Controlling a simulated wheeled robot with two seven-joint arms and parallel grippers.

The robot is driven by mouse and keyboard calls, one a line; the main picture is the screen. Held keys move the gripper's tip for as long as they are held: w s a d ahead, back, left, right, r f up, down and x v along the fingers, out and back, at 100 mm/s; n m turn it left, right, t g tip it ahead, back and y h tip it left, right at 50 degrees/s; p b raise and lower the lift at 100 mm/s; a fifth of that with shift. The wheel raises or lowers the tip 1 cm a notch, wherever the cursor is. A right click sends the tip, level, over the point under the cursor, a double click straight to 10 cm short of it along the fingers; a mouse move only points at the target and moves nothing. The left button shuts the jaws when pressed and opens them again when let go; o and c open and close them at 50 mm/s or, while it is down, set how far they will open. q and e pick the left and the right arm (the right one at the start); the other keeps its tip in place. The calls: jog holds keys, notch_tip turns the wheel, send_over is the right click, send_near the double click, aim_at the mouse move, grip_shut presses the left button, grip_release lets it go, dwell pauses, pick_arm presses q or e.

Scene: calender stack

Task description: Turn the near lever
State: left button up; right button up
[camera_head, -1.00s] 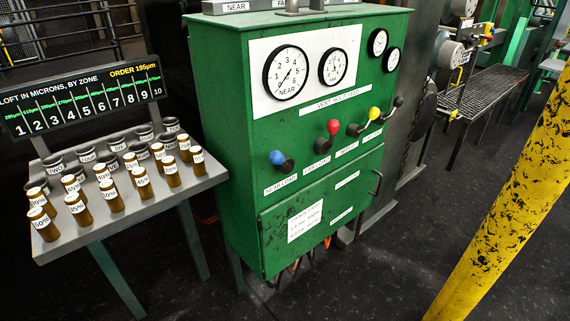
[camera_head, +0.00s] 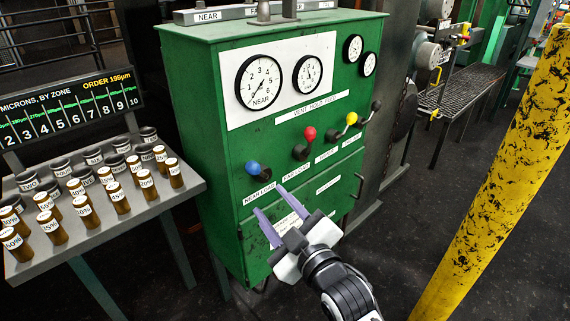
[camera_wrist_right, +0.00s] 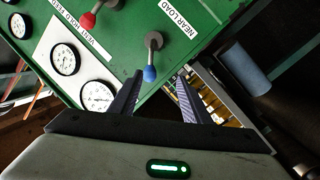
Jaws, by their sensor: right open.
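The near lever is the blue-knobbed lever (camera_head: 253,168) at the left of the lever row on the green cabinet (camera_head: 215,150), above the label reading NEAR LOAD. My right gripper (camera_head: 271,213) is in front of the cabinet, just below and right of the blue knob. Its two fingers are spread and empty. In the right wrist view the blue knob (camera_wrist_right: 150,74) shows just beyond and between the open fingertips (camera_wrist_right: 160,82), with its shaft running up to the cabinet face. I cannot tell whether a finger touches it. My left gripper is out of view.
A red-knobbed lever (camera_head: 309,133), a yellow-knobbed lever (camera_head: 351,119) and a black-knobbed lever (camera_head: 376,106) sit further right. Gauges (camera_head: 260,82) are above. A table (camera_head: 150,215) with jars stands left. A yellow post (camera_head: 500,170) stands right. The floor between is clear.

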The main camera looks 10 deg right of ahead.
aim_at(257, 172)
jog(key=shift+n+t, duration=0.3)
jog(key=r+x, duration=0.1)
jog(key=x, duration=0.6)
jog(key=r+x, duration=0.1)
jog(key=x, duration=0.3)
jog(key=shift+r, duration=0.35)
jog(key=shift+w+d, duration=0.1)
grip_shut()
